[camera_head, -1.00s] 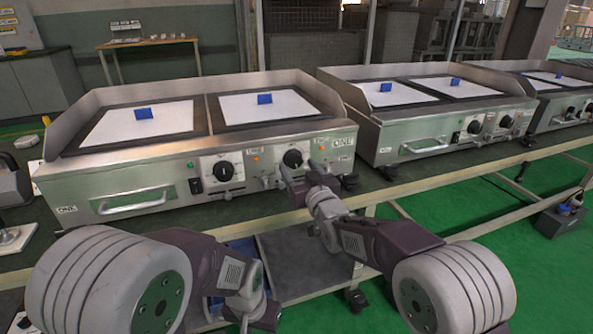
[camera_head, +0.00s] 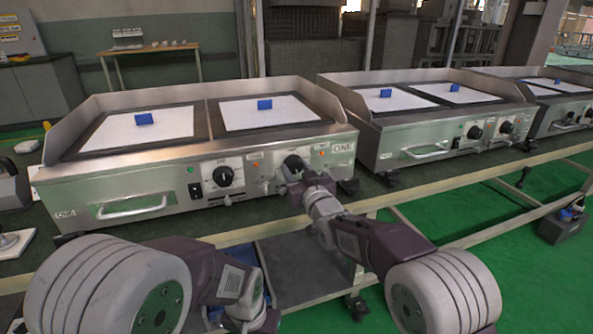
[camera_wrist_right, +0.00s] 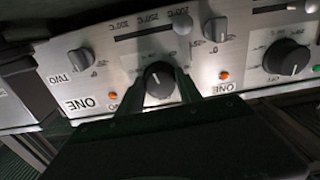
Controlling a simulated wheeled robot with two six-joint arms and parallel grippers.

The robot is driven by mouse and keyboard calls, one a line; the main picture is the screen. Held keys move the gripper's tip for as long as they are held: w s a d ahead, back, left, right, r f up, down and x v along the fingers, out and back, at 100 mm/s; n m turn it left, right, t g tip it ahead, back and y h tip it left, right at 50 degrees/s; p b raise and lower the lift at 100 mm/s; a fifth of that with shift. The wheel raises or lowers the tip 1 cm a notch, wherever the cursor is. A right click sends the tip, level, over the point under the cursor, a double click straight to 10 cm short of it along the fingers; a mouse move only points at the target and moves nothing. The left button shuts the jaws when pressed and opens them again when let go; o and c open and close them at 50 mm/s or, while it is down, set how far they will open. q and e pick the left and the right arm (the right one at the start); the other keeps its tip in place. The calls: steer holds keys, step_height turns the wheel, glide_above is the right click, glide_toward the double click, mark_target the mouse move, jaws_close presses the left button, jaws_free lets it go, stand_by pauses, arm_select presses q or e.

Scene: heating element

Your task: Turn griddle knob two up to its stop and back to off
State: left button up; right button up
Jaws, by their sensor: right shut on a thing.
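The nearest griddle (camera_head: 300,145) has a steel front panel with two black knobs. My right gripper (camera_head: 290,170) is at the right-hand knob and largely covers it in the head view. In the right wrist view, this black knob (camera_wrist_right: 159,80) sits between the two fingers of the right gripper (camera_wrist_right: 158,92), which are shut on it. The other black knob (camera_head: 223,173) is free to the left; it also shows at the right of the wrist view (camera_wrist_right: 286,58). My left gripper (camera_head: 258,312) hangs low near the bottom edge, its fingers unclear.
Small levers (camera_wrist_right: 182,22) and grey knobs (camera_wrist_right: 80,58) lie close to the held knob. An orange lamp (camera_wrist_right: 224,76) is beside it. A second griddle (camera_head: 440,125) stands to the right on the bench. Green floor (camera_head: 440,215) is open at the right.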

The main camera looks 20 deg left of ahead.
steer(key=n, duration=0.3)
steer(key=shift+n, duration=0.3)
steer(key=n, duration=0.4)
steer(key=shift+p, duration=0.35)
steer(key=n, duration=0.8)
steer(key=shift+r+n, duration=0.1)
steer(key=shift+n, duration=0.2)
steer(key=n, duration=0.3)
steer(key=shift+n, duration=0.3)
steer(key=n, duration=0.4)
steer(key=shift+n, duration=0.3)
steer(key=n, duration=0.4)
steer(key=shift+n, duration=0.3)
steer(key=shift+n+b, duration=0.35)
steer(key=shift+n, duration=1.65)
